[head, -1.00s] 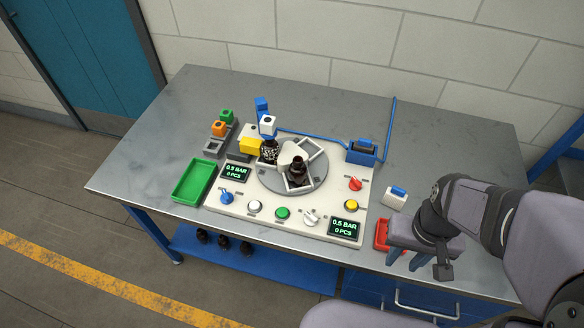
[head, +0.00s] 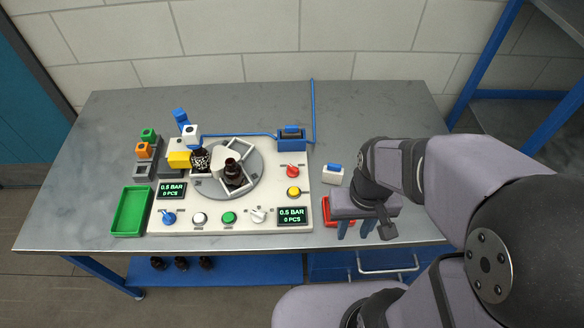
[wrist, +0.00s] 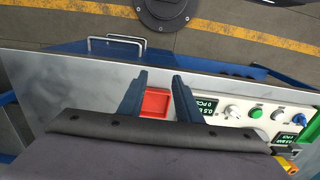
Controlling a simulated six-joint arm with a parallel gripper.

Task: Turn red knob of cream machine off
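The cream machine (head: 240,222) sits on the grey metal table. Its red knob (head: 292,171) is on the right side of the panel, above a yellow button (head: 293,191). The red knob does not show in the wrist view. My gripper (head: 355,230) is to the right of the machine, over the red tray, apart from the knob. In the wrist view my gripper (wrist: 158,84) has its two blue fingers spread with nothing between them but the view of the red tray below.
The red tray (wrist: 156,103) lies beside the machine. A small white box with a blue top (head: 333,175) stands between knob and arm. A blue device (head: 291,142) is behind the knob. A green tray (head: 131,212) is at left.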

